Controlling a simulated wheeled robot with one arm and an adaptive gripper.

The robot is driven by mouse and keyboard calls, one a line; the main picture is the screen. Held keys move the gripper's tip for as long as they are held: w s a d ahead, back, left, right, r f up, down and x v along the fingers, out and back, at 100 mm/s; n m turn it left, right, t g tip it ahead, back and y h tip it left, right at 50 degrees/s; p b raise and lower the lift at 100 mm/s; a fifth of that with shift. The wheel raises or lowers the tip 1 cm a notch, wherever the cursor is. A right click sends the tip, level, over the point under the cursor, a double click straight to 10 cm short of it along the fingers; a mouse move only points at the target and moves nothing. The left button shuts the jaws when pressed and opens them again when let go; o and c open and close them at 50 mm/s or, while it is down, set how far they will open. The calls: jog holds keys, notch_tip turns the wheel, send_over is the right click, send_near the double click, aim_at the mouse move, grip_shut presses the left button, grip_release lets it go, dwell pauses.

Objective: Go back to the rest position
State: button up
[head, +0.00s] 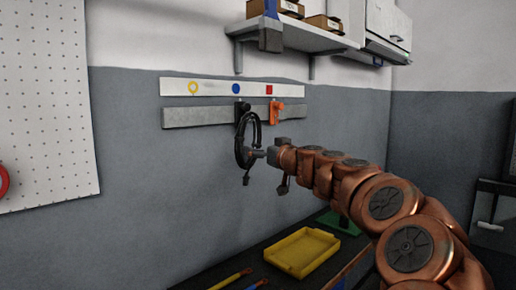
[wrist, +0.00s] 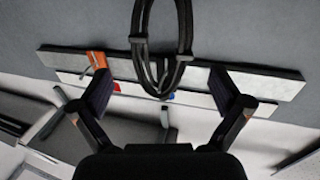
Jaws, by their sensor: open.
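My copper-coloured arm reaches across the head view toward the wall rail. My gripper (head: 272,160) is at the right side of a black cable coil (head: 241,140), which hangs from the rail (head: 195,116) below a blue dot. In the wrist view my gripper (wrist: 162,88) has its two fingers spread wide. The black coil (wrist: 185,28) shows between and beyond them, with clear space beside both fingers. Nothing is held.
An orange item (head: 276,109) hangs on the rail right of the coil, below a red square. A shelf (head: 300,36) with boxes is above. A yellow tray (head: 301,251) sits on the dark bench below. A white pegboard (head: 45,100) is at left.

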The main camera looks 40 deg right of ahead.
jog(key=v, duration=0.2)
jog(key=shift+s+f, duration=0.1)
jog(key=shift+s, duration=0.15)
